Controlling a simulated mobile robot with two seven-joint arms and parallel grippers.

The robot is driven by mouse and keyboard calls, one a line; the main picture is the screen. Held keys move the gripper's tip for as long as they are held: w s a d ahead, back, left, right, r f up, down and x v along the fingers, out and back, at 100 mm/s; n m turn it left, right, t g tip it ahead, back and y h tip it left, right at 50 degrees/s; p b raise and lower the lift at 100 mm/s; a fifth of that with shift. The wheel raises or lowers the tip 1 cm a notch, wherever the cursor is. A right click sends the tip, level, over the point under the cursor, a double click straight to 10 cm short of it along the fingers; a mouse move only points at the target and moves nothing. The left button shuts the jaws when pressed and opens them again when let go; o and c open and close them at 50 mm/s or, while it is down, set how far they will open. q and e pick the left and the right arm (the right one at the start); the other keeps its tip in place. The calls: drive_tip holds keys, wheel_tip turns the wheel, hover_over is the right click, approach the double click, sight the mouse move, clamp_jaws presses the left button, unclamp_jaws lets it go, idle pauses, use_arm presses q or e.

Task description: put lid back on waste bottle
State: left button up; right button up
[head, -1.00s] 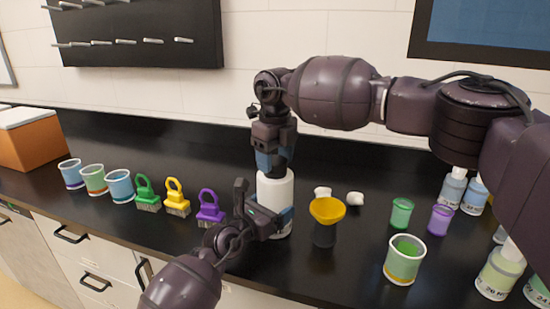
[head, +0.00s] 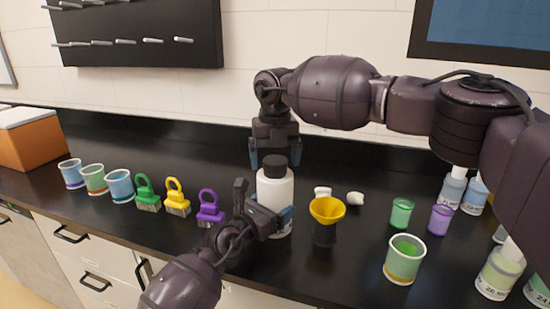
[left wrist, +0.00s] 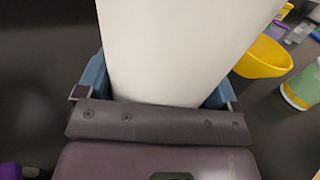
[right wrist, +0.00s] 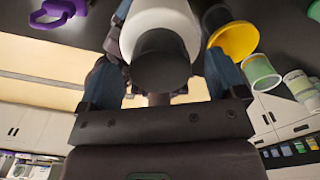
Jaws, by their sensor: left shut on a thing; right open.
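The white waste bottle (head: 274,190) stands upright on the black counter with its black lid (head: 275,166) on its top. My left gripper (head: 264,217) is shut around the bottle's body; the left wrist view shows the white bottle (left wrist: 175,50) between its fingers. My right gripper (head: 275,158) is above and around the lid with its fingers open. In the right wrist view the dark lid (right wrist: 161,62) sits between the spread fingers, apart from them, in front of the white bottle (right wrist: 155,15). Whether the lid is fully screwed down cannot be told.
A yellow funnel (head: 327,210) in a dark holder stands close right of the bottle. Two small white caps (head: 355,198) lie behind it. A green cup (head: 404,260) is at front right. Purple (head: 210,208), yellow (head: 177,198) and green (head: 146,193) brushes stand to the left.

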wheel_tip(320, 180, up, 12)
idle(0.6)
use_arm(q)
drive_tip(key=o, duration=1.5)
drive_tip(key=shift+a, duration=0.1)
drive_tip(key=shift+s+a, duration=0.2)
drive_tip(key=shift+s, duration=0.05)
drive_tip(key=p+v, duration=0.2)
drive_tip(key=v, duration=0.7)
drive_tip(key=shift+s+a, duration=0.35)
drive_tip(key=shift+s, duration=0.05)
use_arm(e)
drive_tip(key=r, duration=0.2)
drive_tip(key=s+r, duration=0.1)
drive_tip(key=r, duration=0.1)
drive_tip(key=shift+r, duration=0.25)
